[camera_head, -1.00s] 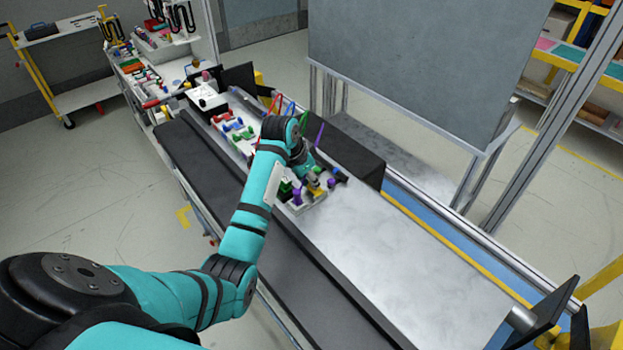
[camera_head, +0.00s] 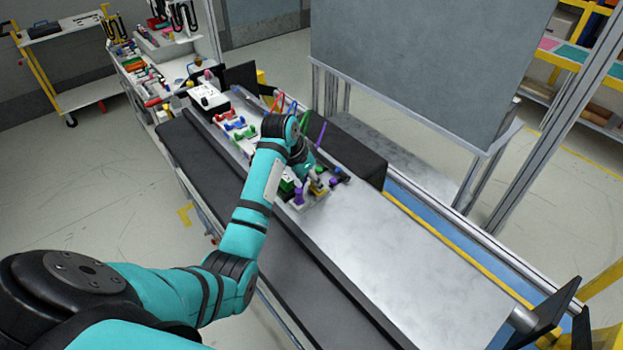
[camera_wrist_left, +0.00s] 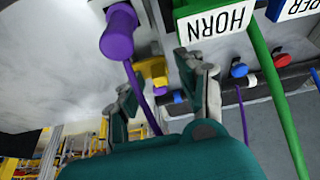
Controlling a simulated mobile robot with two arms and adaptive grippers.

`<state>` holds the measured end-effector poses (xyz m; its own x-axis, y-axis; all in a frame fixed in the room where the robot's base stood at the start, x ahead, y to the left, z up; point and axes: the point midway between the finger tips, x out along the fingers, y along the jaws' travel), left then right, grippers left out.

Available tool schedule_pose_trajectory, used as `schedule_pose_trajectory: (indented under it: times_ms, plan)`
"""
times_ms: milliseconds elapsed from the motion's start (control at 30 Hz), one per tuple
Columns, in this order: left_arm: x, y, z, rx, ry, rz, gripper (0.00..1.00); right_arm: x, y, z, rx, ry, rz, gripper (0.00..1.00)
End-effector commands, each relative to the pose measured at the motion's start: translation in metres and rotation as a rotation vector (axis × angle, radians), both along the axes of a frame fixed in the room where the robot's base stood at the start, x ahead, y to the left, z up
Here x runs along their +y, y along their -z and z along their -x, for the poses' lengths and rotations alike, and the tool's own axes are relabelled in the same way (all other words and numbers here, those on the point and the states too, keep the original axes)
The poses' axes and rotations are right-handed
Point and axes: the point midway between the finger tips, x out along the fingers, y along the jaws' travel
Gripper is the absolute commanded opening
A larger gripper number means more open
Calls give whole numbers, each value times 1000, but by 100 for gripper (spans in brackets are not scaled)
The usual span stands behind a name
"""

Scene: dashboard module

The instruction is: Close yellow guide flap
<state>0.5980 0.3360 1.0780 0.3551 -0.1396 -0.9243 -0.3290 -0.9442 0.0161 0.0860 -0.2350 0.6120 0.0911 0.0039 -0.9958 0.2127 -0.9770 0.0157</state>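The yellow guide flap (camera_wrist_left: 153,72) shows in the left wrist view, beyond and between the two grey fingers of my left gripper (camera_wrist_left: 165,97). The fingers are apart, and I see nothing held between them. I cannot tell whether a finger touches the flap or how far the flap is turned. In the head view a small yellow part (camera_head: 318,190) shows at the near end of the module, close below my left gripper (camera_head: 311,178), which is small and partly hidden by its own arm. My right gripper is not in view.
A purple connector (camera_wrist_left: 118,33) with a purple cable lies beside the flap. A green cable (camera_wrist_left: 268,75) and a white HORN label (camera_wrist_left: 215,22) are on the other side. A black box (camera_head: 352,155) stands behind the module. The metal tabletop (camera_head: 400,260) nearer me is bare.

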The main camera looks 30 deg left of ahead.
Motion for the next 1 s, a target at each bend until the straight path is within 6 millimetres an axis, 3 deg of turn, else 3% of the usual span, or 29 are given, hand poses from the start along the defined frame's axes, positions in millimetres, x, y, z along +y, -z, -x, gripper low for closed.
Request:
schedule_pose_trajectory:
  times_ms: [167, 500, 700, 1000]
  plan:
    - [2, -12, 3, -5, 0, -2, 38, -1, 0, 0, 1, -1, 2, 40]
    - [13, -76, 28, -5, -2, -2, 38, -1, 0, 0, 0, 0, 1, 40]
    - [16, -103, 38, -2, -2, -1, 38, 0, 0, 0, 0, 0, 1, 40]
    - [17, -111, 43, 1, -1, 1, 38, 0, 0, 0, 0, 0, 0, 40]
